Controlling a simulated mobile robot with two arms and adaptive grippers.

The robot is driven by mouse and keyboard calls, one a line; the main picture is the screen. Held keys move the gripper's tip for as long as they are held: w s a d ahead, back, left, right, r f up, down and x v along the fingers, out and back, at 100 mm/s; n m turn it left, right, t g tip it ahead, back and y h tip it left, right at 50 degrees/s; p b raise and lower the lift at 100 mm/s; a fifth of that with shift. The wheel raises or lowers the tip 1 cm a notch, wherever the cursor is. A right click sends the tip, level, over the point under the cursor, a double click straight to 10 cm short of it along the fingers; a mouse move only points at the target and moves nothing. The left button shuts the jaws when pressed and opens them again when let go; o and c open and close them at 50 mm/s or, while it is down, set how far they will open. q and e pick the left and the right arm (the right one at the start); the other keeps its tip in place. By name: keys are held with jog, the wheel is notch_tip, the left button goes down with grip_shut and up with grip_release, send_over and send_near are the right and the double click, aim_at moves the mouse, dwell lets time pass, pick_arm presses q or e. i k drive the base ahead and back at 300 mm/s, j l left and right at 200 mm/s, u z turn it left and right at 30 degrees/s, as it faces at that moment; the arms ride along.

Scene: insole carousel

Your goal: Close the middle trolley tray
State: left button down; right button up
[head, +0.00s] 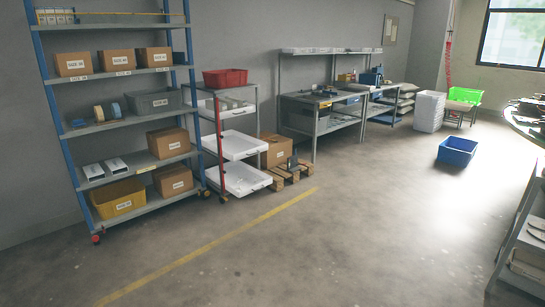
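The trolley (219,150) stands against the wall, just right of the tall blue shelf rack, with a grey frame and a red front post. Its white middle tray (236,146) sticks out toward the front right, past the frame. The white bottom tray (241,180) also sticks out, a little further. The white upper tray (230,111) sits more within the frame. The middle tray looks empty; its rear part is partly hidden by the trolley post. Neither of my grippers is in view.
A red bin (225,78) sits on the trolley top. A wooden pallet (289,174) and a cardboard box (276,151) stand close to its right. The shelf rack (113,73) is on its left. A blue crate (457,151) lies on the floor. Floor in front is clear.

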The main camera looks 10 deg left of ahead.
aim_at(236, 145)
jog(key=i+j+u, duration=0.3)
jog(key=i, duration=0.6)
jog(key=i+u, duration=0.3)
jog(key=i, duration=0.65)
jog(key=i+z, duration=0.1)
jog(key=i, duration=0.45)
jog(key=i+j+z, duration=0.1)
jog(key=i, duration=0.4)
jog(key=i+j+z, duration=0.15)
jog(key=i, duration=0.4)
jog(key=i+j+z, duration=0.1)
jog(key=i, duration=0.4)
